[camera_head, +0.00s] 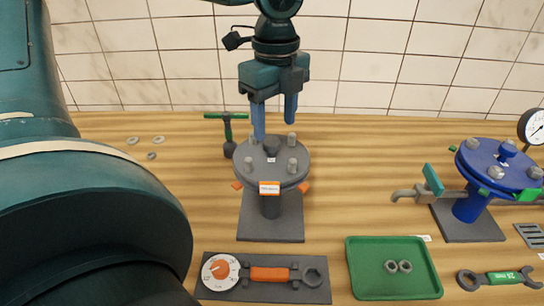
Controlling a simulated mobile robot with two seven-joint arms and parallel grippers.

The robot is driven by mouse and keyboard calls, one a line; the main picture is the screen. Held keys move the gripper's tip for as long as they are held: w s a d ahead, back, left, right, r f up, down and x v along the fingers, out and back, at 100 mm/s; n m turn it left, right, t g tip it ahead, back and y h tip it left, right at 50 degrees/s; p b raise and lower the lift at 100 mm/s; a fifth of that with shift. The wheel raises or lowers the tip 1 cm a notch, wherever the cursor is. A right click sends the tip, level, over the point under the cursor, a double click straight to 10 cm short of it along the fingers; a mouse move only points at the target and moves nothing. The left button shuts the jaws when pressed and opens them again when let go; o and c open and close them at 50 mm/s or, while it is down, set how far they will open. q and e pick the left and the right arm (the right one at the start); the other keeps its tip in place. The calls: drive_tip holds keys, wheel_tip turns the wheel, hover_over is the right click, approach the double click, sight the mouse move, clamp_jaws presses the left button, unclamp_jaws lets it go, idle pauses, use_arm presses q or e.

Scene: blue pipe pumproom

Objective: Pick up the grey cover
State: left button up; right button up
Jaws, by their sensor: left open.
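The grey cover (259,163) is a round disc with several upright bolts and a dark central knob (271,145). It sits level on a grey stand (270,225) with an orange-edged white label at its front. My left gripper (274,130) points down from above at the cover's back half. Its two blue fingers are apart, one on each side of the knob in this view, with nothing between them. I cannot tell whether the fingertips touch the cover. My right gripper is not in view.
A green tray (393,292) holding two nuts lies front right. A blue flanged pump (470,203) with a tap stands right, near a wrench (500,279). A torque tool (268,274) lies in front. A tiled wall closes the back.

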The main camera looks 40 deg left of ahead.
sight(271, 141)
use_arm(q)
drive_tip(key=f, duration=0.5)
drive_tip(key=shift+a+f, duration=0.3)
drive_tip(key=shift+a, duration=0.05)
drive_tip(key=shift+s, duration=0.1)
drive_tip(key=shift+c, duration=0.2)
drive_tip(key=shift+r, duration=0.1)
clamp_jaws()
